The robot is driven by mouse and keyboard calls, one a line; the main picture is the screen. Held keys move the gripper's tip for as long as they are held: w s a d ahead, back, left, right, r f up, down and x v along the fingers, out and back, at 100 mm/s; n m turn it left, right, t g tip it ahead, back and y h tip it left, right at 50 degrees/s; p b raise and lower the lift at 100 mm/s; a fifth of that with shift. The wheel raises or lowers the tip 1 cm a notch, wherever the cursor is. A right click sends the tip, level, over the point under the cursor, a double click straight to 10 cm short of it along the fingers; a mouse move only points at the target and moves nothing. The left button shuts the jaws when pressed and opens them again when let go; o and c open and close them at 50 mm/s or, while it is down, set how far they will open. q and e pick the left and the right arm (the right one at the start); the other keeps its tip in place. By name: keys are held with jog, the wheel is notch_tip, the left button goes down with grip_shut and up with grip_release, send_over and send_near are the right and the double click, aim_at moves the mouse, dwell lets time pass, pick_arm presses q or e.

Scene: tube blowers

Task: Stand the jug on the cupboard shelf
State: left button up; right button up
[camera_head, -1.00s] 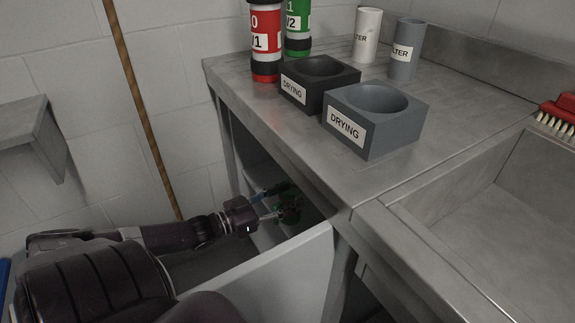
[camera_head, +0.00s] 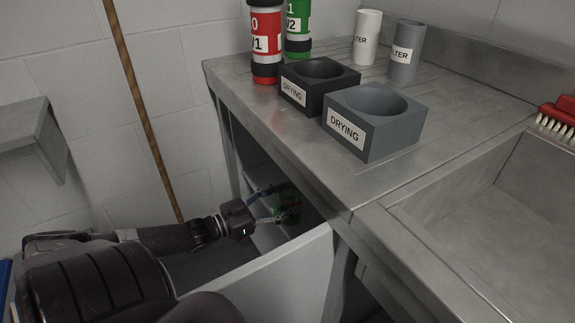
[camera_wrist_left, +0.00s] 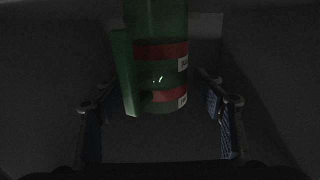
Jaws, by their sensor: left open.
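The green jug (camera_head: 289,203) with red bands and white labels is inside the dim cupboard under the worktop. In the left wrist view the jug (camera_wrist_left: 160,75) looks upright, with its handle to the left and its base over the pale cupboard shelf (camera_wrist_left: 165,138). My left gripper (camera_head: 275,204) reaches into the cupboard from the left. Its fingers are spread, one on each side of the jug, with visible gaps in the wrist view. The jug's top is cut off there, and the shadow makes its contact with the shelf hard to judge. My right gripper is not in view.
A pale open door or panel (camera_head: 275,272) stands just below my left forearm. The worktop (camera_head: 300,130) edge is above the cupboard opening. Two drying blocks (camera_head: 375,125), red and green bottles and two filter cylinders stand on top. A sink (camera_head: 500,235) is at right.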

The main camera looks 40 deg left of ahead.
pick_arm(q)
jog(key=p+v, duration=0.1)
jog(key=v, duration=0.3)
jog(key=shift+s+r+p, duration=0.1)
jog(key=shift+s+p, duration=0.15)
jog(key=shift+p, duration=0.05)
jog(key=p, duration=0.2)
send_near(280, 201)
jog(key=shift+w+d+r, duration=0.1)
jog(key=shift+d, duration=0.05)
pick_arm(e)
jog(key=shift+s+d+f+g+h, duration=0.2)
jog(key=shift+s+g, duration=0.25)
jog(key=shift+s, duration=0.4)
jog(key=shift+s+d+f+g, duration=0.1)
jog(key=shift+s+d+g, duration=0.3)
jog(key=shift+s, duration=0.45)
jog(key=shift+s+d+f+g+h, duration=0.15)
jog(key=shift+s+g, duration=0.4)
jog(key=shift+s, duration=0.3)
